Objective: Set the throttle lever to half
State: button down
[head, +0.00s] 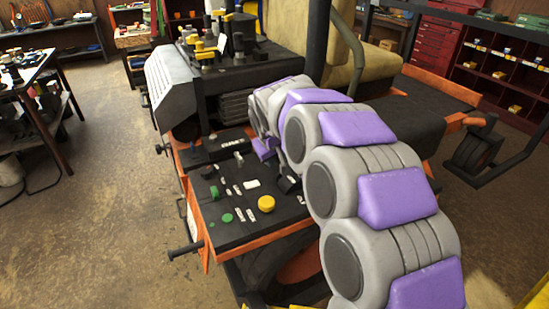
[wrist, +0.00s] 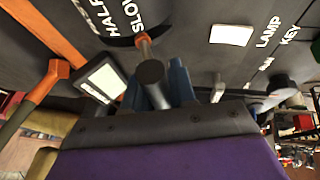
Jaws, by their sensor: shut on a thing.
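In the head view my gripper (head: 265,147) is over the far part of the control panel (head: 245,229), and my arm hides the lever.
A yellow knob (head: 266,204) and a green button (head: 227,218) are on the near panel. LAMP and KEY labels (wrist: 268,40) are at the right in the wrist view. An orange bar (wrist: 40,92) is at the left. Open floor (head: 100,220) lies left of the mower.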

dwell(0.3)
jog(key=r+p, duration=0.1)
jog(key=p, duration=0.2)
jog(key=shift+w+d+y, duration=0.15)
jog(key=shift+d+y, duration=0.2)
jog(key=shift+y, duration=0.05)
jog(key=p, duration=0.1)
jog(key=w+d+g+y+p, duration=0.1)
jog(key=p, duration=0.1)
jog(key=shift+d+r+m, duration=0.2)
jog(key=shift+m, duration=0.1)
jog(key=shift+w+d+g+y+p, duration=0.25)
jog(key=shift+d+g+y+p, duration=0.25)
jog(key=shift+p, duration=0.55)
jog(key=shift+w+d+f, duration=0.15)
jog(key=shift+w+d, duration=0.1)
jog(key=shift+d, duration=0.2)
jog(key=c, duration=1)
grip_release()
